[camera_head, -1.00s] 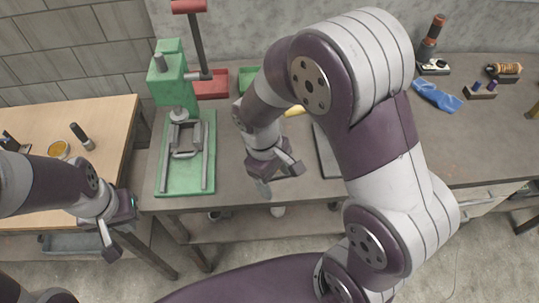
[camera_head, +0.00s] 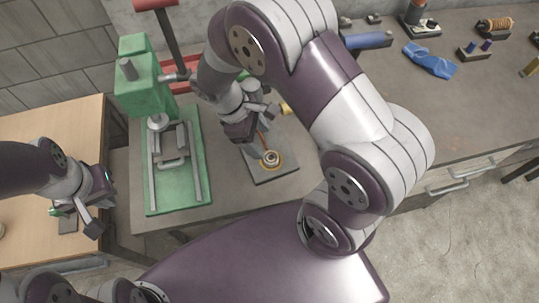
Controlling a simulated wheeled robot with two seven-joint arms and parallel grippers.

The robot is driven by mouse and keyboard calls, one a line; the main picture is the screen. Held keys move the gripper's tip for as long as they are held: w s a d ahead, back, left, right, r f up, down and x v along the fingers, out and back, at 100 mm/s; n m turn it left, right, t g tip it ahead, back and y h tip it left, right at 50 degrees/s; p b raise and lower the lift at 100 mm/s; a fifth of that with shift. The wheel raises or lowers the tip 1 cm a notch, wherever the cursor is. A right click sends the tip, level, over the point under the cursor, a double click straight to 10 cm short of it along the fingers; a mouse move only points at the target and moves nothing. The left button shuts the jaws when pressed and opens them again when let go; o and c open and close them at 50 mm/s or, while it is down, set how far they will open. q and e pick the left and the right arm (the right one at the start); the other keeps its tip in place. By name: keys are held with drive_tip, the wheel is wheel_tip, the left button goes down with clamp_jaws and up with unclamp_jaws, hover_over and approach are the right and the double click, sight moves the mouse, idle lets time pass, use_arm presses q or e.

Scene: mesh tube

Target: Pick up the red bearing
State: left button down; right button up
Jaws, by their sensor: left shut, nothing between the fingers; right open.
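A small pale ring (camera_head: 270,158) with an orange-gold rim sits on a dark grey square plate (camera_head: 272,176) on the grey workbench. I cannot tell whether it is the red bearing; no clearly red ring shows. My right gripper (camera_head: 261,131) is open just above and behind the ring, over the plate. A thin reddish-brown part shows near its fingers; what it belongs to is unclear. My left gripper (camera_head: 93,226) is shut and empty over the right part of the wooden table, far from the ring.
My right arm hides much of the bench middle. A blue cloth-like piece (camera_head: 430,60), a coil (camera_head: 495,25) and small parts lie at the back right. Bench front right is clear.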

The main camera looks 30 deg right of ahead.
sight(274, 160)
drive_tip(key=x, duration=0.4)
drive_tip(key=p+x, duration=0.1)
drive_tip(key=x, duration=0.2)
drive_tip(key=shift+s, duration=0.4)
drive_tip(key=c, duration=1.2)
